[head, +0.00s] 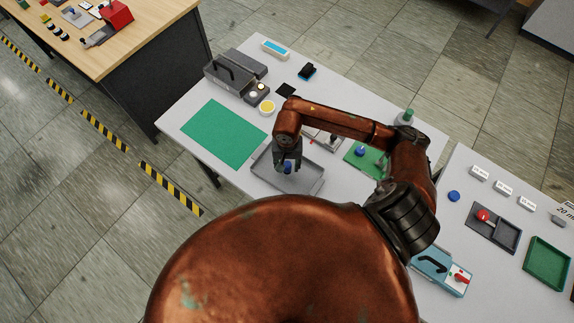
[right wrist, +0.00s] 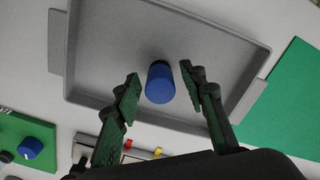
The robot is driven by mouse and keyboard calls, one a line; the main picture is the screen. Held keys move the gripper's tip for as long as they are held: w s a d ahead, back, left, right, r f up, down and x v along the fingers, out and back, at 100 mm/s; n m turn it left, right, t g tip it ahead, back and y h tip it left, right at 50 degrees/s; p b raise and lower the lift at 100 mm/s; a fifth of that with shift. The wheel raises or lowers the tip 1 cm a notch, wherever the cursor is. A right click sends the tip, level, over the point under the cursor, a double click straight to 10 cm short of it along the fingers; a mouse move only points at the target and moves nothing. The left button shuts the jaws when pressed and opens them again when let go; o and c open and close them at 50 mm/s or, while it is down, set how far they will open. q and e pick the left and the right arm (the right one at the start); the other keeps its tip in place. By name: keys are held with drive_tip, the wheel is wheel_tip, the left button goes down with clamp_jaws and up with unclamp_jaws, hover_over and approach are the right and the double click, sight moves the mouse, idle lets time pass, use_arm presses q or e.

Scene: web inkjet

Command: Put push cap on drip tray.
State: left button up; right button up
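The drip tray (head: 308,185) is a shallow grey tray on the white table, in front of the green mat. It fills much of the right wrist view (right wrist: 110,50). A blue push cap (right wrist: 159,84) shows over the tray floor, between the fingers of my right gripper (right wrist: 160,73). The fingers are apart, with a gap on both sides of the cap. In the head view the right gripper (head: 287,166) is low over the tray, with the cap (head: 288,168) partly hidden by it. I cannot tell whether the cap touches the tray floor. My left gripper is not in view.
A green mat (head: 225,133) lies left of the tray. A second table (head: 487,262) holds trays and labels.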

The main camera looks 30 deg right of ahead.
sight(287, 165)
drive_tip(key=shift+r, duration=0.15)
wheel_tip(287, 165, up, 12)
drive_tip(key=b, duration=0.1)
idle(0.5)
